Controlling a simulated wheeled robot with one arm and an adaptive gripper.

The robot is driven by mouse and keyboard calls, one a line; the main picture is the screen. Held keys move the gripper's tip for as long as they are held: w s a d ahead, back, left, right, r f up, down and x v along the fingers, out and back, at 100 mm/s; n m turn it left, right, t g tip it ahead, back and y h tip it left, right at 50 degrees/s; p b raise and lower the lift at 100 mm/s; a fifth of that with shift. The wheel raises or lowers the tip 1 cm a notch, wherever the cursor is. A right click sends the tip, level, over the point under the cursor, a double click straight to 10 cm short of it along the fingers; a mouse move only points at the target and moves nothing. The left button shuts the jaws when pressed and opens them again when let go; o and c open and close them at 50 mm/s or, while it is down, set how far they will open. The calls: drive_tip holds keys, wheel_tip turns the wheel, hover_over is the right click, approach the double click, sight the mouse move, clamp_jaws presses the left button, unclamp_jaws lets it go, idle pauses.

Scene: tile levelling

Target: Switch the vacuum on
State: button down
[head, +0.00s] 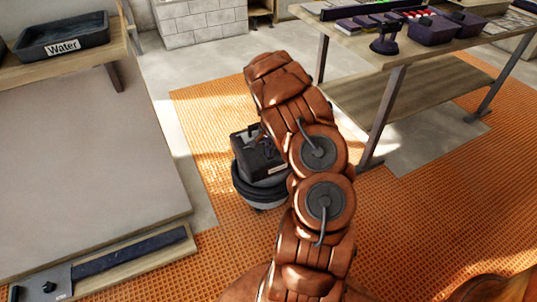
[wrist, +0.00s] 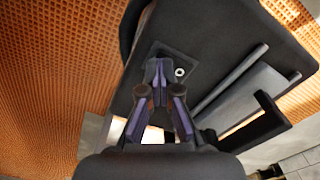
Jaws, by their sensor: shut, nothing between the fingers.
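The vacuum (head: 262,184) stands on the orange floor, partly hidden behind my arm, with a black boxy top and a rounded grey drum. In the wrist view its black top (wrist: 208,45) fills much of the picture, with a small recessed panel and a pale ring-shaped mark (wrist: 179,72) on it. My gripper (wrist: 158,68) is shut and empty, its purple fingertips over this panel just left of the ring. I cannot tell whether the tips touch it. In the head view my gripper is mostly hidden near the vacuum's top.
A workbench (head: 350,43) with purple bins stands at the upper right. A shelf (head: 110,50) with a black tub labelled Water (head: 62,38) is at the upper left, above a large grey board (head: 80,170). Open orange floor (head: 440,220) lies to the right.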

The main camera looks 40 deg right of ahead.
drive_tip(key=shift+f, duration=0.35)
idle(0.3)
drive_tip(key=shift+r, duration=0.15)
drive_tip(key=shift+r+p, duration=0.85)
drive_tip(key=shift+r, duration=2.5)
drive_tip(key=s+a+r+n+p, duration=0.25)
drive_tip(key=a+r+p, duration=0.35)
drive_tip(key=r, duration=0.5)
drive_tip(key=s+a+r+n+g+p, duration=0.15)
drive_tip(key=s+a+r+p, duration=0.25)
drive_tip(key=a+r, duration=0.6)
drive_tip(key=s+a+r+n+t+p, duration=0.1)
drive_tip(key=s+a+r+n+p, duration=0.3)
drive_tip(key=r, duration=0.9)
drive_tip(key=s+a+r+n+g+p, duration=0.1)
drive_tip(key=s+a+r+n+p, duration=0.6)
drive_tip(key=s+a+r+p, duration=0.6)
drive_tip(key=s+a+r, duration=0.3)
drive_tip(key=s+a, duration=0.1)
drive_tip(key=s, duration=0.2)
drive_tip(key=shift+s+a+r+n, duration=0.2)
drive_tip(key=shift+s+r+n, duration=0.05)
drive_tip(key=shift+s+n, duration=0.15)
